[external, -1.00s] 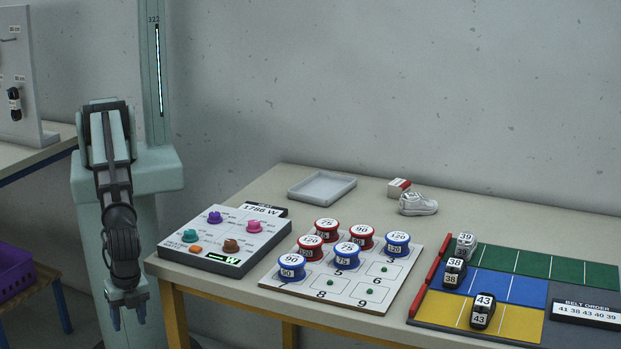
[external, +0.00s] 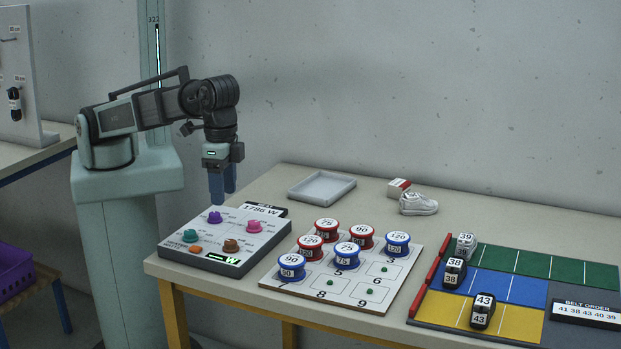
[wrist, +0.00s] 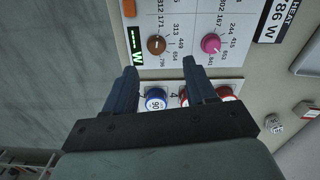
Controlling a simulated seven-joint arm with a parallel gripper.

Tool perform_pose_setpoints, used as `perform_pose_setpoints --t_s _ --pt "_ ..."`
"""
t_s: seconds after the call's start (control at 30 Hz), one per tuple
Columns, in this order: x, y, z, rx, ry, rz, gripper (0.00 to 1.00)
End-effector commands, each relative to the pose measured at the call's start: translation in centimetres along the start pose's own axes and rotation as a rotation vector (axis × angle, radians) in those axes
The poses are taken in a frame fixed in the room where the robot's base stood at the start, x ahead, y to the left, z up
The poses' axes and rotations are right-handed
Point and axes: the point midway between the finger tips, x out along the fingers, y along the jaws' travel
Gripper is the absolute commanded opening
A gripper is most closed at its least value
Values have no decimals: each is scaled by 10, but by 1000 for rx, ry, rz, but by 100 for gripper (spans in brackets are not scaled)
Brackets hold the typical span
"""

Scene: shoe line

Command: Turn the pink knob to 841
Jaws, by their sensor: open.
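The pink knob (external: 254,226) is at the right side of the grey control panel (external: 250,245), among purple, teal, orange and brown controls. In the wrist view the pink knob (wrist: 211,44) sits inside a ring of printed numbers; 167, 244, 415 and 841 seem readable, the others are unclear. My gripper (external: 223,190) points down above the back of the panel. In the wrist view its two fingers (wrist: 160,85) are apart with nothing between them. The pink knob lies beyond the right fingertip, untouched.
The brown knob (wrist: 156,45) lies left of the pink one. Red and blue spools (external: 347,256) stand on a numbered board right of the panel. A grey tray (external: 322,199) and a white shoe (external: 418,205) are behind.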

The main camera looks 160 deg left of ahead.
Motion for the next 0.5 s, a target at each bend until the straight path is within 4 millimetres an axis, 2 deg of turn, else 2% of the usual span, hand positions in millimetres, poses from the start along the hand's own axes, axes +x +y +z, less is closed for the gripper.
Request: perform_pose_setpoints --t_s 0.03,0.1,0.2,0.33,0.5 --pt "-8 -19 -9 -53 2 -7 56" --pt "-17 -41 -17 -117 3 -20 56" --pt "-26 -65 -24 -187 1 -33 56" --pt "-32 -82 -29 -239 2 -43 56" --pt "-28 -88 -29 -256 1 -47 56"
